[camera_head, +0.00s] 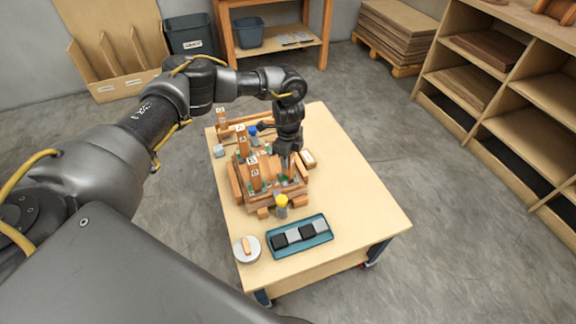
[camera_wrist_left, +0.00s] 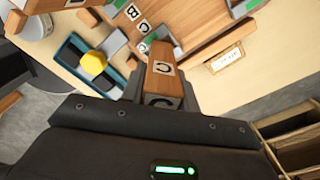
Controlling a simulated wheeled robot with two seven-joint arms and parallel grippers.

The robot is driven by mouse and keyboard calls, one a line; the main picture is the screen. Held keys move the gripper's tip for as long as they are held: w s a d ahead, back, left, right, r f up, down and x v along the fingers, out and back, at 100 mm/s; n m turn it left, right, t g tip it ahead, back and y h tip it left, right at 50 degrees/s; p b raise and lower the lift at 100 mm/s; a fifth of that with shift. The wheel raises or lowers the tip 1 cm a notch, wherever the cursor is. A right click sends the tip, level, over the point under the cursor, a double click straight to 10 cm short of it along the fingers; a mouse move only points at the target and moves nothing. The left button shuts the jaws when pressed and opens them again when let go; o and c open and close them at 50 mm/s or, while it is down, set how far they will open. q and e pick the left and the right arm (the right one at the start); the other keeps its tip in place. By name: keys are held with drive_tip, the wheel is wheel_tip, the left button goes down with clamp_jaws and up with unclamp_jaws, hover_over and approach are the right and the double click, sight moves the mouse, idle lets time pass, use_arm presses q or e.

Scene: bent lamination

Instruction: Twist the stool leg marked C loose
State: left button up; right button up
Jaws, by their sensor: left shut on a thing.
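An upturned wooden stool (camera_head: 266,192) lies on the table, with upright legs (camera_head: 242,148) bearing white letter tags. My left gripper (camera_head: 285,160) comes down over the right side of the stool and is shut on a leg. In the left wrist view this leg marked C (camera_wrist_left: 167,84) sits between the fingers of my left gripper (camera_wrist_left: 163,95), its tagged end towards the camera. The gripper hides most of this leg in the head view. The foot of the leg is hard to make out. My right gripper is not in view.
The tabletop (camera_head: 345,205) is clear to the right. Other upright legs stand close left of my gripper. Shelves (camera_head: 520,90) stand right.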

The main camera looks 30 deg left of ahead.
use_arm(q)
drive_tip(key=n+p, duration=0.3)
idle(0.5)
idle(0.5)
drive_tip(key=n+p, duration=0.3)
drive_tip(key=shift+n+p, duration=0.35)
drive_tip(key=shift+n, duration=0.05)
idle(0.4)
